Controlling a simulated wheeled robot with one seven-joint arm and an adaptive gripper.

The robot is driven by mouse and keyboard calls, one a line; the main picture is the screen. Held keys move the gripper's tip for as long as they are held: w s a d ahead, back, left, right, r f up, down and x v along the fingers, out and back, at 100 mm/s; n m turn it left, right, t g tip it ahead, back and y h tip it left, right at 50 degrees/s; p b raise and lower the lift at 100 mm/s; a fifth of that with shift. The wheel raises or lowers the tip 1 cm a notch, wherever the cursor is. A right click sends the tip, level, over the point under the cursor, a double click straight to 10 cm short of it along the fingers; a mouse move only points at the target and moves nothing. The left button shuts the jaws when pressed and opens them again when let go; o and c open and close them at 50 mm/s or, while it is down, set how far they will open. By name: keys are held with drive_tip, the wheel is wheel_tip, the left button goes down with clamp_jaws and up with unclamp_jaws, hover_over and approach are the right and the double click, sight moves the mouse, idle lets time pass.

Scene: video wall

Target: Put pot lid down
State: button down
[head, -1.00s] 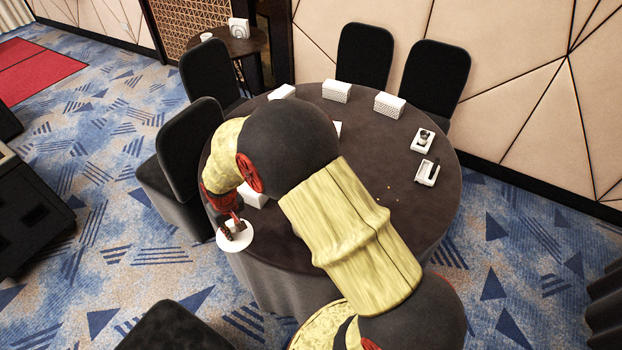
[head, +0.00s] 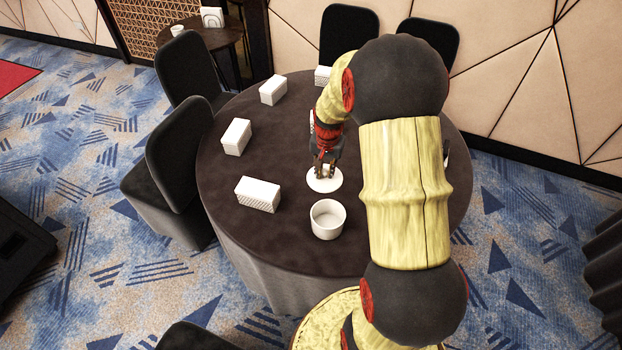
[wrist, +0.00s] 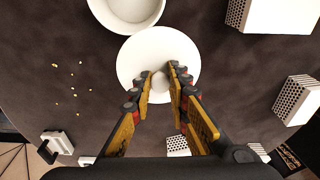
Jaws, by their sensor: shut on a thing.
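The pot lid (head: 312,186) is a flat white disc with a knob, just behind the white pot. It also shows in the wrist view (wrist: 134,48), where its edge overlaps the pot's rim. My gripper (head: 325,171) is shut on the lid's knob from above; its fingertips (wrist: 160,75) flank the knob in the wrist view and partly hide it. The lid looks about level. I cannot tell whether it touches the tabletop or hangs just above. The white round pot (head: 328,232) stands open on the dark round table (head: 225,180); it is cut off in the wrist view (wrist: 125,12).
White perforated boxes stand on the table's left side, one (head: 258,195) nearest the pot and another (head: 236,137) behind it. My arm hides much of the table's right side. Small crumbs (wrist: 75,88) lie there in the wrist view. Black chairs (head: 176,150) surround the table.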

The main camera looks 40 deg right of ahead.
sight(335, 174)
drive_tip(key=d, duration=0.1)
drive_tip(key=s+d+m, duration=0.1)
drive_tip(key=shift+s+d+r, duration=0.1)
drive_tip(key=shift+s+d, duration=0.1)
drive_tip(key=shift+d, duration=0.3)
drive_tip(key=shift+m, duration=0.3)
drive_tip(key=w+f+b, duration=0.1)
drive_tip(key=w+f, duration=0.2)
drive_tip(key=w, duration=0.1)
drive_tip(key=w+f+b, duration=0.1)
drive_tip(key=w+f, duration=0.2)
drive_tip(key=w, duration=0.1)
drive_tip(key=w+f+b, duration=0.2)
drive_tip(key=w, duration=0.2)
drive_tip(key=shift+w+d+f, duration=0.25)
drive_tip(key=shift+w+f, duration=0.5)
drive_tip(key=shift+f, duration=0.15)
drive_tip(key=shift+w+f+b, duration=0.1)
drive_tip(key=shift+f+b, duration=0.45)
drive_tip(key=shift+f, duration=1)
drive_tip(key=shift+f, duration=0.1)
drive_tip(key=c, duration=1.8)
unclamp_jaws()
drive_tip(key=shift+o, duration=0.6)
